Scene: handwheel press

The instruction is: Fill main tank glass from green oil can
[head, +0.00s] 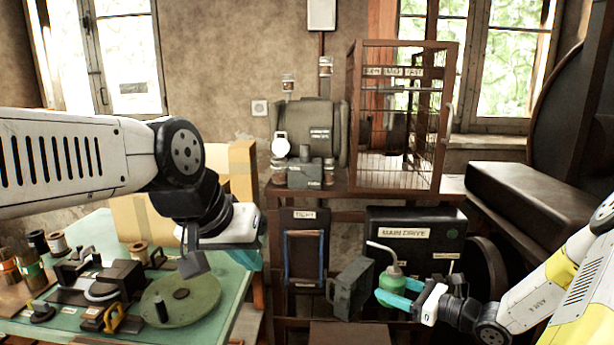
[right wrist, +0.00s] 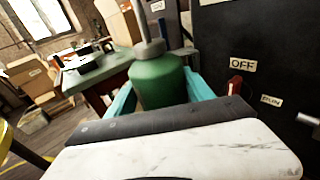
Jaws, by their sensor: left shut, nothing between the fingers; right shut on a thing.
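The green oil can (head: 391,286), with a pale bent spout, is upright between the teal fingers of my right gripper (head: 396,291), in front of the main drive box. In the right wrist view the can (right wrist: 159,83) sits between both fingers, which are shut on it. I cannot read which one is the main tank glass. My left gripper (head: 250,257) is shut and empty above the green table, partly hidden by its own wrist.
The main drive box (head: 405,233) stands just behind the can, with OFF (right wrist: 243,65) and RUN labels and a red lever (right wrist: 235,85). A wire cage (head: 402,120) stands right of the bench machine (head: 317,130). The green table (head: 95,235) at left holds spools and tools.

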